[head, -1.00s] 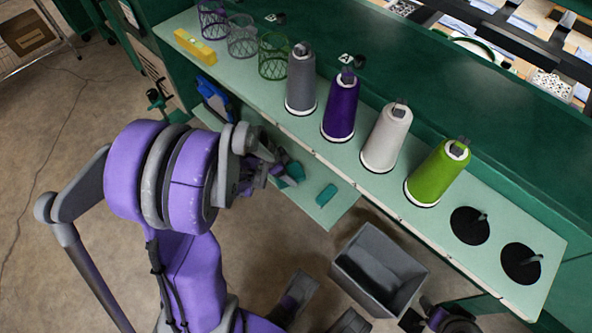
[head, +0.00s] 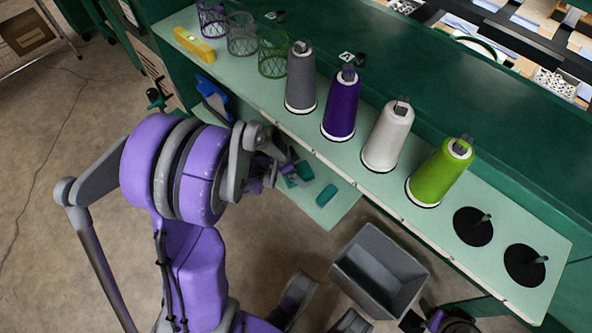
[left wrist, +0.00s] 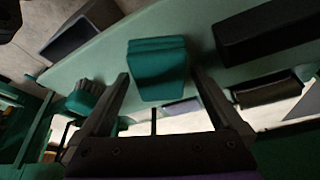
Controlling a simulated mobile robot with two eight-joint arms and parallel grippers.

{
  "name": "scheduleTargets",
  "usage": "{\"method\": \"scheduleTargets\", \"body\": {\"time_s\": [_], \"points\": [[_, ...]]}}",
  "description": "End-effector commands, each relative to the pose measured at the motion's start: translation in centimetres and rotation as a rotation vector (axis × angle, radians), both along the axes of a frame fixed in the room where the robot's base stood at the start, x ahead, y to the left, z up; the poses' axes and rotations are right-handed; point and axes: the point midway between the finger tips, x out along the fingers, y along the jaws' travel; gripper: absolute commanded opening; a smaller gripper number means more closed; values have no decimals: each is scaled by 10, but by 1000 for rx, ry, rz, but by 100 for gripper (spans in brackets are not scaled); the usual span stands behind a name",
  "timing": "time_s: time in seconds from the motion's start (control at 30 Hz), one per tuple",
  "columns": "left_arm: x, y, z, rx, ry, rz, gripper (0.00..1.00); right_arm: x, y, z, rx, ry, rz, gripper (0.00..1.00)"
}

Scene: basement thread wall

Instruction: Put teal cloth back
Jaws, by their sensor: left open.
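A folded teal cloth (left wrist: 157,68) lies on the pale green lower shelf (left wrist: 205,40), which also shows in the head view (head: 335,212). In the left wrist view the cloth appears between and beyond the two fingertips of my left gripper (left wrist: 160,82). The fingers are apart and do not visibly grip it. In the head view my left gripper (head: 280,172) is over the lower shelf, partly hidden by my arm. Two teal pieces show there, one beside the gripper (head: 304,170) and one further right (head: 326,195); I cannot tell which is the cloth.
A second teal object with a grey part (left wrist: 85,97) lies left of the cloth. A dark box (left wrist: 265,32) is on the right. Thread cones, including a purple one (head: 342,105), stand on the upper shelf. A grey bin (head: 378,270) is below the shelf's right end.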

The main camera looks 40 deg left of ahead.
Motion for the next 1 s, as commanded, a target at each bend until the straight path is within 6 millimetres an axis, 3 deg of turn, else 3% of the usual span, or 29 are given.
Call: {"method": "scheduleTargets", "body": {"time_s": [0.17, 0.5, 0.7, 1.0], "points": [[-2, 1, 11, 0, 0, 1, 100, 0, 0, 6, 0, -2, 0, 69], [-26, 14, 77, 0, -1, 2, 100, -1, 0, 33, 0, -12, 0, 69], [-37, 19, 105, 0, 0, 1, 100, -1, 0, 43, 0, -15, 0, 69], [-41, 21, 114, 0, 0, 0, 100, -1, 0, 45, 0, -15, 0, 69]]}}
